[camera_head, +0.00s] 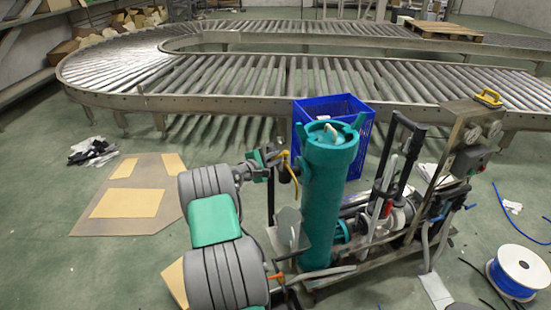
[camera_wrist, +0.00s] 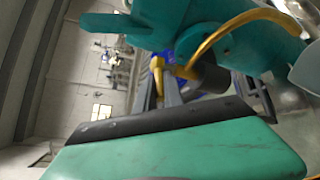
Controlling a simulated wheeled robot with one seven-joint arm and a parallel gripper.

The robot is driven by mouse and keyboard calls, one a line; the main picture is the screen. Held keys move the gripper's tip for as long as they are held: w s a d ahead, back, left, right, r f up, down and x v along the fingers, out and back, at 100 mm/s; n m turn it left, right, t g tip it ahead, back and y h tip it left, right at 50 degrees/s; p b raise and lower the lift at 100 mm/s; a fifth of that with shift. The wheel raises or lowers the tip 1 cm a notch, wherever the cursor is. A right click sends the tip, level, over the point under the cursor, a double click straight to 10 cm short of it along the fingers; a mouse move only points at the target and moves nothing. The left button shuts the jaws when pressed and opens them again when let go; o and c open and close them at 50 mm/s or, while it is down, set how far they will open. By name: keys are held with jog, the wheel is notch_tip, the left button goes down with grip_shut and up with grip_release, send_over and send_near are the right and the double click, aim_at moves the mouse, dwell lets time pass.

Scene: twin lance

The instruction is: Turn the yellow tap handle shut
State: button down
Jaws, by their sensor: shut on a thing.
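The yellow tap handle (camera_head: 284,154) is a thin bent lever on the left side of the tall teal cylinder (camera_head: 328,190) of the pump unit. In the wrist view the handle (camera_wrist: 235,28) curves in front of the teal body beside a dark round fitting. My gripper (camera_head: 270,158) is at the handle, left of the cylinder, and is shut on it. The exact contact is small in the head view and partly hidden by the gripper. In the wrist view a green part of my gripper (camera_wrist: 180,155) with a dark edge fills the bottom.
The pump frame carries pipes and a control panel (camera_head: 470,155) right of the cylinder. A blue crate (camera_head: 365,150) stands behind it. A roller conveyor (camera_head: 240,85) crosses the back. Flat cardboard (camera_head: 125,205) lies at left, and a cable spool (camera_head: 518,270) stands at right.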

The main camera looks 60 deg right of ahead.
jog(key=shift+f, duration=0.1)
dwell(0.3)
jog(key=m+g+b, duration=0.1)
jog(key=b, duration=0.1)
jog(key=m+g+y+b, duration=0.1)
jog(key=m+g+b, duration=0.1)
jog(key=b, duration=0.1)
jog(key=shift+w+d+g+b, duration=0.35)
jog(key=shift+w+g, duration=0.05)
jog(key=c, duration=1.5)
grip_release()
jog(key=shift+o, duration=0.2)
jog(key=shift+a, duration=0.1)
